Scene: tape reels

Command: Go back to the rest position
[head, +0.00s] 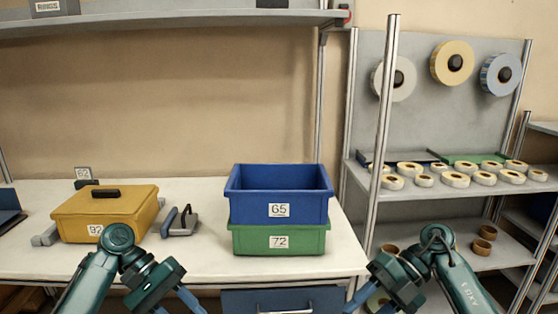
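My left gripper (173,303) is at the bottom edge, in front of the workbench, pointing down and inward. Its two blue fingers stand apart, with their tips cut off by the frame, and nothing shows between them. My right gripper (370,301) is at the bottom edge, in front of the bench's right end. Its blue fingers also stand apart and look empty, with the tips partly out of view. Neither gripper touches anything that I can see.
On the workbench (212,262) stand a yellow case (98,213), a tape dispenser (181,223) and a blue crate (262,207) stacked on a green crate (280,241). A rack (432,131) at right carries tape reels, several hanging (455,62). An overhead shelf (180,22) spans the top.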

